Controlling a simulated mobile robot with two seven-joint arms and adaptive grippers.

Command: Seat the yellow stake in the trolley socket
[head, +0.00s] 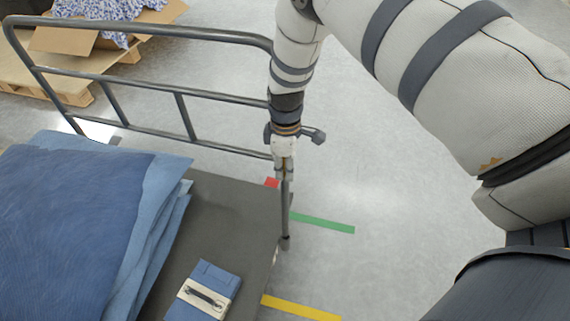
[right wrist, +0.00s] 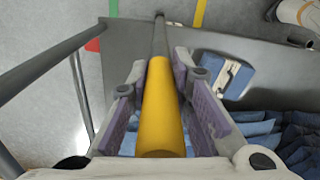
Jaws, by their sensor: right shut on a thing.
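The yellow stake (right wrist: 163,112) runs between the purple-padded fingers of my right gripper (right wrist: 160,85) in the right wrist view. Its far part is a grey rod. In the head view my right gripper (head: 284,170) points down near the trolley's right edge, and a dark rod (head: 285,215) hangs below it, roughly upright. The rod's lower end shows beside the edge of the trolley deck (head: 228,200). I cannot make out the socket, or whether the rod's end touches it. My left gripper is not in view.
Folded blue cloth (head: 80,220) and a blue packet with a handle (head: 205,292) lie on the deck. The trolley's grey rail (head: 150,92) stands behind. A cardboard box (head: 65,40) sits on a pallet at the back left. The floor to the right is clear, with green and yellow strips.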

